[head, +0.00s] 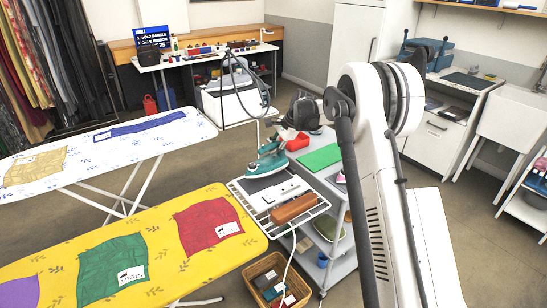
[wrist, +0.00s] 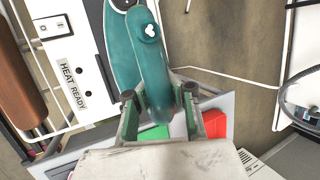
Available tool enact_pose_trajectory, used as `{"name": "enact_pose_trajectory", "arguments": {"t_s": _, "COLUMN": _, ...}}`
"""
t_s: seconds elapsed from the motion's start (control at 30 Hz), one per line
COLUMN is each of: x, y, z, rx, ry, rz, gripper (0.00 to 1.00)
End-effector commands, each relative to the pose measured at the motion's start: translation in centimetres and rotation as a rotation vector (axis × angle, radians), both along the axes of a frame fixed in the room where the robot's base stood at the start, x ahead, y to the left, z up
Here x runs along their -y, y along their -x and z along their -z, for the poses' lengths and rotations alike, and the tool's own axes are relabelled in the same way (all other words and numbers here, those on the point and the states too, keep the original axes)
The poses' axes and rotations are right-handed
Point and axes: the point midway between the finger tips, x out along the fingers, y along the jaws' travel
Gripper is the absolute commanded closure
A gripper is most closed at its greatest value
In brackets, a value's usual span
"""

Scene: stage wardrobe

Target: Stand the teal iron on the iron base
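The teal iron (head: 268,158) lies on the wire rack at the end of the yellow board in the head view, its tip to the left. In the wrist view the iron (wrist: 125,50) points up the picture, its handle arching toward me. My gripper (wrist: 159,97) is open at the heel end, with a finger on each side of the handle and slight gaps seeming to show; contact cannot be told. A white unit labelled HEAT READY (wrist: 80,65) lies beside the iron; it also shows in the head view (head: 284,191). I cannot tell whether it is the iron base.
A brown block (head: 295,208) lies on the rack's near side. The grey cart beside it holds a green mat (head: 320,157) and a red item (head: 298,142). A wicker basket (head: 277,283) stands on the floor below. The yellow board (head: 140,245) carries folded cloths.

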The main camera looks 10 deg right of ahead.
Motion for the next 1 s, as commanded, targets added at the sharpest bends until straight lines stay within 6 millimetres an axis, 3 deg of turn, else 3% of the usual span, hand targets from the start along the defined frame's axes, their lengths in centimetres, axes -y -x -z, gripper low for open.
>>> {"name": "enact_pose_trajectory", "arguments": {"t_s": 0.3, "x": 0.0, "y": 0.0, "z": 3.5, "rx": 0.001, "ry": 0.000, "rz": 0.000, "gripper": 1.00}}
{"name": "enact_pose_trajectory", "arguments": {"t_s": 0.63, "x": 0.0, "y": 0.0, "z": 3.8, "rx": 0.000, "ry": 0.000, "rz": 0.000, "gripper": 0.99}}
{"name": "enact_pose_trajectory", "arguments": {"t_s": 0.8, "x": 0.0, "y": 0.0, "z": 3.7, "rx": 0.000, "ry": 0.000, "rz": 0.000, "gripper": 0.77}}
{"name": "enact_pose_trajectory", "arguments": {"t_s": 1.0, "x": 0.0, "y": 0.0, "z": 3.7, "rx": 0.000, "ry": 0.000, "rz": 0.000, "gripper": 0.76}}
